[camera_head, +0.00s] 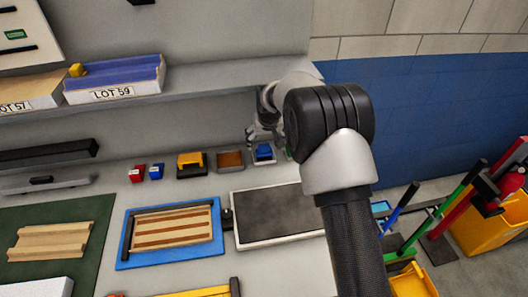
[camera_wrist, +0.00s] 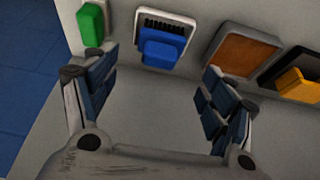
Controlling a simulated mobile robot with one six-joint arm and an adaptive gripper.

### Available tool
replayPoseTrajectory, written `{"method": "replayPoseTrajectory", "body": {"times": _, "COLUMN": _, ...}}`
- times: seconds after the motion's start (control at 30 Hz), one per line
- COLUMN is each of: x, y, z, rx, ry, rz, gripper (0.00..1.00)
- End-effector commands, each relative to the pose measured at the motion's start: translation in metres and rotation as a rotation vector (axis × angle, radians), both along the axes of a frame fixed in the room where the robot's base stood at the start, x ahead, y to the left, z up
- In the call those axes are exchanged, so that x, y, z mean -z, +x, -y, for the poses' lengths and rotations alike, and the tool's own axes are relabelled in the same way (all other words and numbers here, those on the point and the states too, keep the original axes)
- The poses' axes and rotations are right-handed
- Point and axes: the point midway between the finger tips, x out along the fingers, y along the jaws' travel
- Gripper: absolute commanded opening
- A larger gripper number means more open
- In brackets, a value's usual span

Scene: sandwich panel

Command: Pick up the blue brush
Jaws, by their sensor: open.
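The blue brush (camera_head: 264,152) sits on a small pale-rimmed holder at the back of the worktop, right under my gripper (camera_head: 257,136). In the wrist view the blue brush (camera_wrist: 160,50) lies ahead of the fingertips, near the top centre, with a dark bristled or slotted strip along its far side. My gripper (camera_wrist: 158,78) is open and empty, its two dark-padded fingers spread to either side of the brush's line. The fingers appear apart from the brush.
A green block (camera_wrist: 92,24) is close beside the brush on the left. A brown pad in a dark tray (camera_wrist: 240,52) and a yellow item (camera_wrist: 297,85) lie to its right. The shelf (camera_head: 200,92) runs above the worktop. A grey framed panel (camera_head: 278,213) lies in front.

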Motion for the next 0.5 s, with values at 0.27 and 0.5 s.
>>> {"method": "replayPoseTrajectory", "body": {"times": 0.27, "x": 0.028, "y": 0.007, "z": -0.001, "rx": 0.0, "ry": -0.001, "rz": -0.003, "gripper": 0.77}}
{"method": "replayPoseTrajectory", "body": {"times": 0.5, "x": 0.062, "y": 0.019, "z": -0.002, "rx": 0.0, "ry": -0.001, "rz": -0.003, "gripper": 0.77}}
